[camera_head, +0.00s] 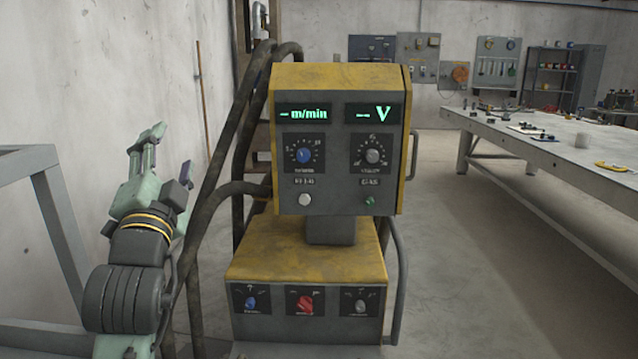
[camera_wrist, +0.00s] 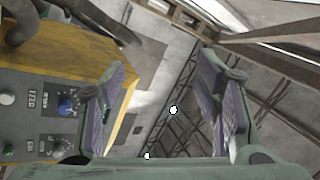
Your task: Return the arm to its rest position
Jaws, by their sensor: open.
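My gripper (camera_head: 168,156) is raised at the left in the head view, pointing up, to the left of the yellow and grey machine (camera_head: 306,250). In the wrist view my gripper (camera_wrist: 163,75) has its two purple-padded fingers spread wide with nothing between them. The machine's control panel (camera_head: 338,150) has two green displays, a blue knob (camera_head: 303,156) and a grey knob (camera_head: 372,156). The panel also shows at the left of the wrist view (camera_wrist: 38,112), beside the left finger. No contact between gripper and machine is visible.
Thick dark hoses (camera_head: 222,150) run between my arm and the machine. A grey metal frame (camera_head: 50,200) stands at the far left. A long workbench (camera_head: 560,150) with tools is at the right. The floor (camera_head: 470,280) between machine and bench is clear.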

